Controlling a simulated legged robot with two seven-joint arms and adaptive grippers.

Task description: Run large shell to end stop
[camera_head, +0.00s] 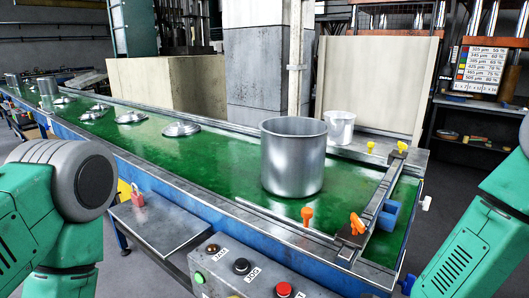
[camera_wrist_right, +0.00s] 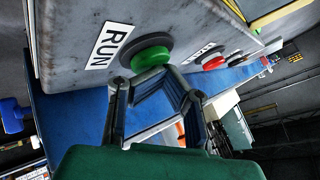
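A large grey metal shell (camera_head: 293,158), shaped like an open pot, stands upright on the green conveyor belt (camera_head: 225,166). The end stop (camera_head: 372,205), a metal bar with orange knobs, crosses the belt to its right, with bare belt between. In the right wrist view a green button (camera_wrist_right: 150,53) beside a RUN label sits on the grey control box. My right gripper (camera_wrist_right: 144,75) looks open and empty, with its fingertips close below that button; I cannot tell if they touch it. In the head view neither gripper shows, only parts of my arms.
A smaller pale pot (camera_head: 340,127) stands behind the large shell. Several lids (camera_head: 181,129) lie on the belt to the left. The control box (camera_head: 262,278) also carries a red button (camera_head: 284,289) and black buttons. A small metal side table (camera_head: 158,222) stands along the conveyor.

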